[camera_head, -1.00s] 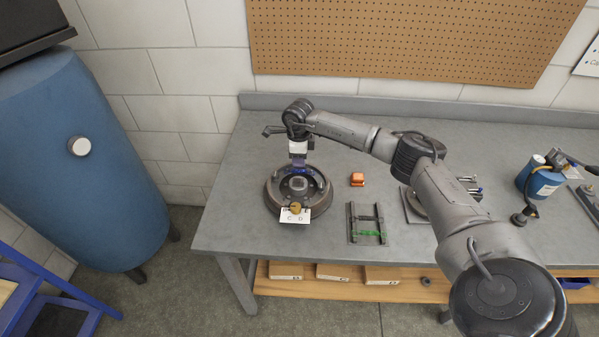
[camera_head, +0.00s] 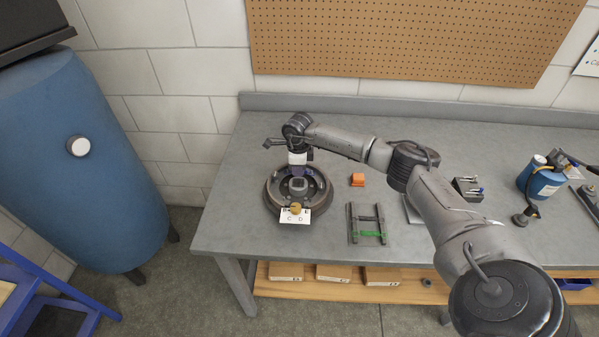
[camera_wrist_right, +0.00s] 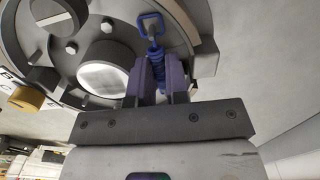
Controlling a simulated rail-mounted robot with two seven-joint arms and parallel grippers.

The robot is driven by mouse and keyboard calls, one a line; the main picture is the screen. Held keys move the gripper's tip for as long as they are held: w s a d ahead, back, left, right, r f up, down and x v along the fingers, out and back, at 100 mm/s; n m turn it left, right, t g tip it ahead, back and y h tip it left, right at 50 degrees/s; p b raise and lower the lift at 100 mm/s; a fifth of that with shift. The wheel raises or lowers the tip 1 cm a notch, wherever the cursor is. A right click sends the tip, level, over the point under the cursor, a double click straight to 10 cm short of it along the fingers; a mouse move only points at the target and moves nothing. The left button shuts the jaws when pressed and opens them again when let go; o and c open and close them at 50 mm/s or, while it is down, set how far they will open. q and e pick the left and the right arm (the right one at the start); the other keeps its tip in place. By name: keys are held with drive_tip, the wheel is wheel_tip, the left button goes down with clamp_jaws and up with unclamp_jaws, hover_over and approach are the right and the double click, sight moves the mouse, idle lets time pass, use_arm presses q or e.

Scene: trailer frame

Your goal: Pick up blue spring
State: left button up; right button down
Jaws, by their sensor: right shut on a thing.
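The blue spring (camera_wrist_right: 157,66) with a loop at its end shows in the right wrist view, standing out from between the fingers. My right gripper (camera_wrist_right: 157,82) is shut on it. The spring lies over the round brake drum (camera_wrist_right: 205,45), whose hub and bolts show beside it. In the head view my right gripper (camera_head: 297,172) is low over the drum (camera_head: 272,200), and the spring cannot be made out there. My left gripper is not in view.
A lettered white card (camera_head: 294,219) and a brass knob (camera_head: 295,208) are at the drum's front. An orange block (camera_head: 357,180) and a dark rack with a green spring (camera_head: 370,234) stand to the right. A blue torch canister (camera_head: 540,180) is at far right.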

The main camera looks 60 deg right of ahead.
drive_tip(key=shift+r, duration=0.15)
drive_tip(key=shift+r, duration=0.55)
drive_tip(key=r, duration=0.1)
drive_tip(key=r+p, duration=0.1)
drive_tip(key=r, duration=0.1)
drive_tip(key=shift+s+d+r, duration=0.1)
drive_tip(key=shift+s+r, duration=0.1)
drive_tip(key=shift+s, duration=0.2)
drive_tip(key=s+r+p, duration=0.2)
drive_tip(key=s+r, duration=0.7)
drive_tip(key=s, duration=0.1)
drive_tip(key=shift+s+d, duration=0.4)
